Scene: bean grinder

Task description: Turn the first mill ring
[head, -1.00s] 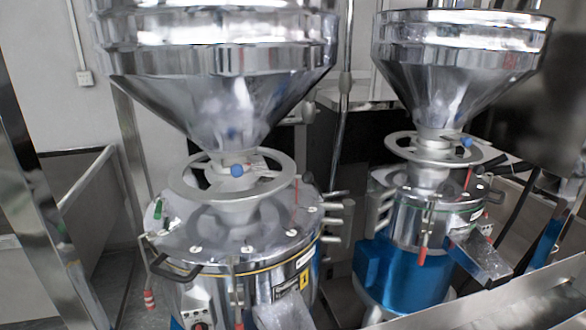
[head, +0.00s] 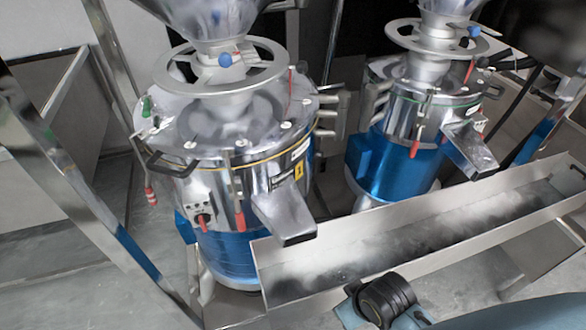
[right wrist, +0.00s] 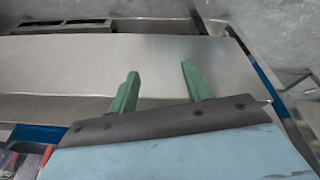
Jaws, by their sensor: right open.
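Two mills stand side by side in the head view. The nearer left mill (head: 225,165) has a silver spoked ring (head: 178,92) around its neck, under a steel hopper (head: 200,20). A blue-tipped knob (head: 225,60) shows at that ring. The right mill (head: 400,110) has a similar ring (head: 400,42) and a blue base. My right gripper (right wrist: 158,80) shows in the right wrist view with its two green fingers apart and nothing between them. It is over a flat metal surface (right wrist: 170,55), and no mill ring shows there. My left gripper is in neither view.
A long metal trough (head: 430,240) with white powder runs below the spouts, in front of both mills. A slanting metal post (head: 75,190) stands at the left. Black-handled levers and red handles stick out from the mills. Grey floor shows at the lower left.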

